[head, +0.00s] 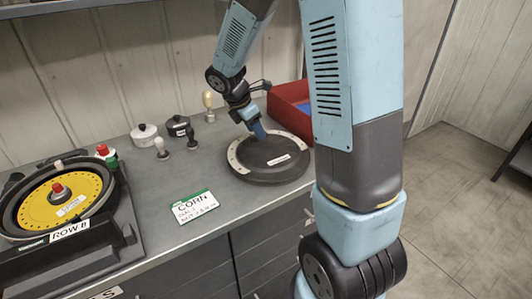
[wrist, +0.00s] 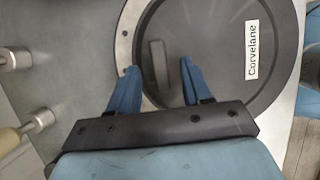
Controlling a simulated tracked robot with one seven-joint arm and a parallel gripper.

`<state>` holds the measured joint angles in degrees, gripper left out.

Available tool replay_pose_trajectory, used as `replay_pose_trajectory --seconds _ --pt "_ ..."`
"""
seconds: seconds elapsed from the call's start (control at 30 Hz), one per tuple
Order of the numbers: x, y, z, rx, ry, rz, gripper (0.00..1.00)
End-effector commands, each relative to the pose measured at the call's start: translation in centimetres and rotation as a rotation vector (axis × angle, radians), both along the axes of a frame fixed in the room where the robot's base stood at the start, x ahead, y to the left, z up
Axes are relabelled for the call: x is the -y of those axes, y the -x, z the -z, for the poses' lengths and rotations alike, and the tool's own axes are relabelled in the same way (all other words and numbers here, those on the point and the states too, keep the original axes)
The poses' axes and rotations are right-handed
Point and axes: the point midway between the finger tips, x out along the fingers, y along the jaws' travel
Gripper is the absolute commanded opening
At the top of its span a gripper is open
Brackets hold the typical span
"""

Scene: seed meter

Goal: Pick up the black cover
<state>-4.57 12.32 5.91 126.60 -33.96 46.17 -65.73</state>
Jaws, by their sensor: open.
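The black cover (head: 262,172) is a round dark disc with a pale rim arc, lying flat on the grey bench. In the wrist view the cover (wrist: 215,40) fills the upper right, with a white "Corvelane" label (wrist: 252,50) and a raised bar-shaped handle (wrist: 157,66). My gripper (head: 259,136) is above the cover, pointing down. In the wrist view my gripper (wrist: 160,68) has its two blue fingers apart, one on each side of the handle. No contact with the handle is visible, and I cannot tell the exact height gap.
The seed meter (head: 22,214) with a yellow disc (head: 88,187) and red knob stands at left. A "CORN" card (head: 195,206) lies near the front edge. A white pot (head: 144,136), a black pot (head: 178,127) and small knobbed pieces stand behind. A red bin (head: 287,99) is beyond the cover.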

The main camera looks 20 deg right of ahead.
Motion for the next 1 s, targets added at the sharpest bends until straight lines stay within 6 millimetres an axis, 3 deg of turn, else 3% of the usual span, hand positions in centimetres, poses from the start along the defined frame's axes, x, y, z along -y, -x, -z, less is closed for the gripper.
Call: replay_pose_trajectory --seconds 0.13,0.43,0.93,1.0 --pt "0.46 -0.02 1.37 -0.002 -0.001 0.000 0.49" --pt "0.59 -0.06 1.62 0.000 0.000 -0.001 0.48" --pt "0.55 -0.07 1.60 0.000 0.000 -0.001 0.00" --pt "0.55 -0.07 1.60 0.000 0.000 -0.001 0.00"
